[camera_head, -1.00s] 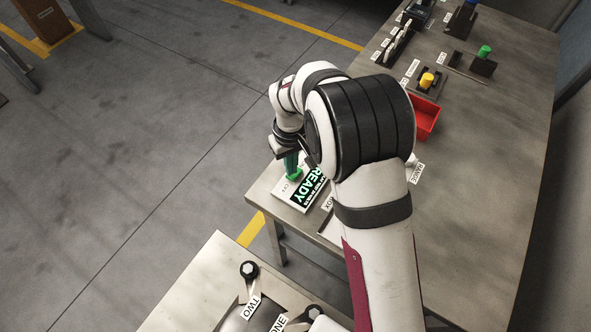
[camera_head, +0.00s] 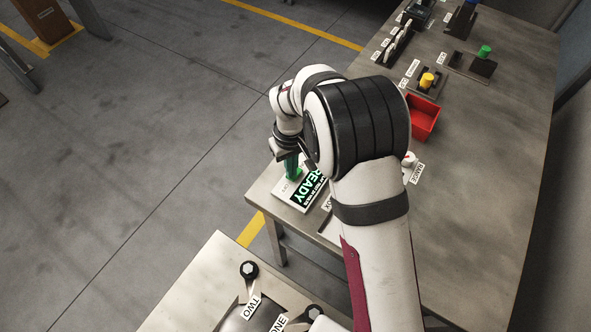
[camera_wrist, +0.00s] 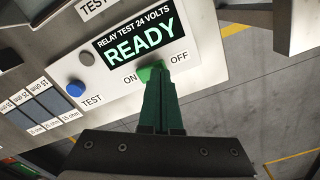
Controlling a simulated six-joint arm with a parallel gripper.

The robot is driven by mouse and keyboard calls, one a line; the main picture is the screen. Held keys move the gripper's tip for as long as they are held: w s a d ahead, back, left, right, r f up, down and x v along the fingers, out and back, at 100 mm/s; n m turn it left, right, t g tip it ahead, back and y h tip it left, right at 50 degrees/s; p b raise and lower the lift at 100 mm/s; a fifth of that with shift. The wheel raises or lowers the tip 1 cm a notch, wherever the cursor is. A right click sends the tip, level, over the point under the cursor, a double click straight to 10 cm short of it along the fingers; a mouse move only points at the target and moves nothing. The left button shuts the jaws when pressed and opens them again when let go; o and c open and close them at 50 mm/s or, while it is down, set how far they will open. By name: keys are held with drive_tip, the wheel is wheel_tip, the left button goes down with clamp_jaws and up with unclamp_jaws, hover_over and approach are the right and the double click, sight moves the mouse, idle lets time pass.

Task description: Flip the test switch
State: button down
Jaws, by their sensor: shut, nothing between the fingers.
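The relay test panel (camera_wrist: 205,50) is a pale box with a lit display (camera_wrist: 140,40) reading "RELAY TEST 24 VOLTS READY". A green switch (camera_wrist: 146,73) sits below the display, between the labels ON and OFF. In the wrist view my gripper (camera_wrist: 157,76) has its green fingers together, empty, with the tips over the switch and hiding part of it. I cannot tell whether they touch it. In the head view my gripper (camera_head: 291,168) points down at the panel (camera_head: 293,203) on the near left table corner. A blue button (camera_wrist: 75,89) labelled TEST lies left of the switch.
A red bin (camera_head: 422,118), a yellow button (camera_head: 427,80) and a green knob (camera_head: 485,51) stand farther along the table (camera_head: 480,180). A white knob labelled RANGE (camera_head: 408,158) is beside my arm. A separate metal bench (camera_head: 190,290) stands in front. Floor lies open to the left.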

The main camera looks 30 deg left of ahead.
drive_tip(key=shift+f, duration=0.5)
drive_tip(key=shift+r, duration=3.5)
